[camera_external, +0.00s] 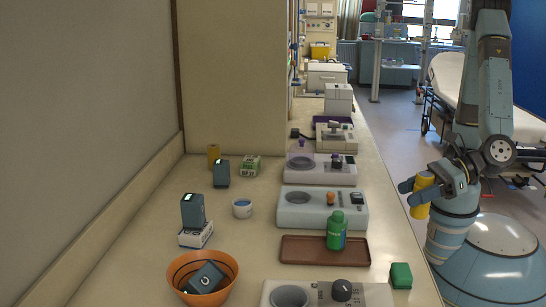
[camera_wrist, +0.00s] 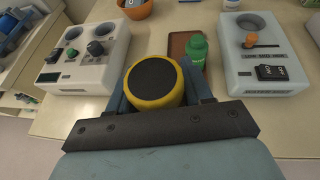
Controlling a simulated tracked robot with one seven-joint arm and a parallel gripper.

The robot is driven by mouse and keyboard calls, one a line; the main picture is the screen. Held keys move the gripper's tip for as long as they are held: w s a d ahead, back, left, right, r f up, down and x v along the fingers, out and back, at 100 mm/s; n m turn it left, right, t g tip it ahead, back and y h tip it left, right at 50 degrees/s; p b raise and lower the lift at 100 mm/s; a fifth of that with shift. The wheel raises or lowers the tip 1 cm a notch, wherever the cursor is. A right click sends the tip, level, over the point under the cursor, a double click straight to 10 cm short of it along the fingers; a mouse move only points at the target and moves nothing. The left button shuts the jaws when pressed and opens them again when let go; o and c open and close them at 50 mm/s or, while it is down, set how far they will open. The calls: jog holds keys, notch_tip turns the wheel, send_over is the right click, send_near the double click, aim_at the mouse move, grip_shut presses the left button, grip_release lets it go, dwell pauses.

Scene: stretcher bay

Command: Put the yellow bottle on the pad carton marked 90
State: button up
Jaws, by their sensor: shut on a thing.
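My gripper (camera_external: 413,188) is shut on the yellow bottle (camera_external: 421,197), held off the right edge of the counter. In the wrist view the yellow bottle (camera_wrist: 154,100) shows its round dark top between the fingers. A small white carton (camera_external: 196,236) with dark print stands at the left of the counter, with a dark box (camera_external: 193,211) on top of it. A green and white carton (camera_external: 250,166) stands farther back. The print on both cartons is too small to read surely, so I cannot tell which is marked 90.
An orange bowl (camera_external: 174,270) holds a dark box. A green bottle (camera_external: 336,230) stands on a brown tray (camera_external: 293,252). Several grey devices (camera_external: 300,213) line the counter's right side. A white cup (camera_external: 242,208), another dark box (camera_external: 221,173) and a mustard cylinder (camera_external: 213,156) stand left of them.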

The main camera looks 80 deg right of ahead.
jog(key=w+d+r+m+g+h, duration=0.25)
jog(key=w+d+m+h, duration=0.7)
jog(key=w+d, duration=1.05)
jog(key=w+d+r+m+g+h, duration=0.1)
jog(key=w+d+m+g+h, duration=0.3)
jog(key=d, duration=1.1)
jog(key=w+d+r+m+g+h, duration=0.15)
jog(key=w+d+m+g, duration=0.45)
jog(key=d, duration=0.8)
jog(key=n+t, duration=0.1)
jog(key=n, duration=0.1)
send_over(250, 157)
jog(key=shift+m, duration=0.25)
jog(key=f, duration=1)
jog(key=shift+s+a, duration=0.15)
jog(key=shift+a, duration=0.05)
notch_tip(250, 157, down, 3)
jog(key=shift+f, duration=0.1)
